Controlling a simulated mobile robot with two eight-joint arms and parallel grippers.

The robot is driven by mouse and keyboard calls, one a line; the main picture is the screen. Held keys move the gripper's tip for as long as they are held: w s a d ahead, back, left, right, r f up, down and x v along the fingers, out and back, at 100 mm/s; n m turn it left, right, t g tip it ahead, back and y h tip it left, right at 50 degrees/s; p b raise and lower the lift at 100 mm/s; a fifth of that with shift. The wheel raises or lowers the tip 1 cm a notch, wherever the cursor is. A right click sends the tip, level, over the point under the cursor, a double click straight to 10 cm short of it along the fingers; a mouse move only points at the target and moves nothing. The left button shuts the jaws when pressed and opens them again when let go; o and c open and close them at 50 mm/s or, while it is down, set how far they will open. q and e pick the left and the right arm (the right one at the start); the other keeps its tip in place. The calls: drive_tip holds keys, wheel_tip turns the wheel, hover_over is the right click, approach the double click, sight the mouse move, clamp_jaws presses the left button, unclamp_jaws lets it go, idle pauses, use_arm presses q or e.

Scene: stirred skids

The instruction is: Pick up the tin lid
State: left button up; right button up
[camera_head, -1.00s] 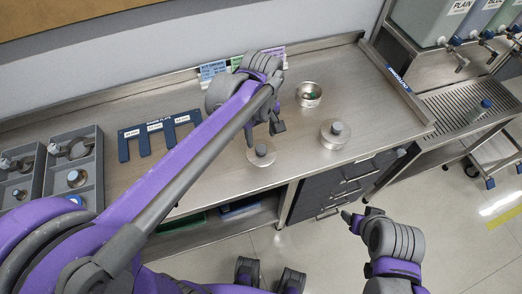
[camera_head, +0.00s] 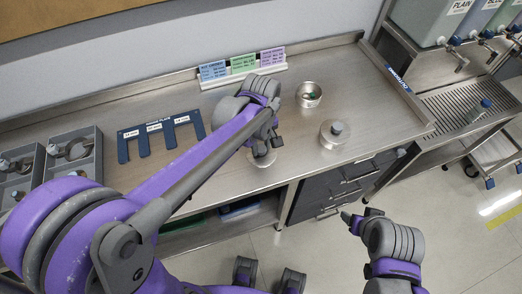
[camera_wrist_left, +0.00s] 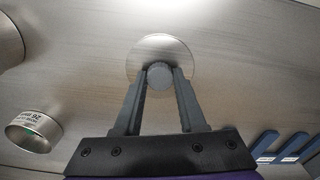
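The tin lid (camera_head: 264,161) is a flat silver disc with a grey-blue knob, lying on the steel worktop near its front edge. In the left wrist view the lid (camera_wrist_left: 160,42) lies straight ahead of my left gripper (camera_wrist_left: 160,76). Its two fingers stand on either side of the knob; the gripper looks open, with no clear contact. In the head view my left gripper (camera_head: 264,143) is just above the lid and hides part of it. My right gripper (camera_head: 351,219) hangs in front of the counter, away from the lid; its opening is unclear.
An open round tin (camera_head: 308,94) stands behind and right of the lid. A blue slotted gauge plate (camera_head: 160,127), grey trays (camera_head: 92,165) and coloured cards (camera_head: 243,66) are left and behind.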

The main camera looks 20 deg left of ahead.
use_arm(q)
clamp_jaws()
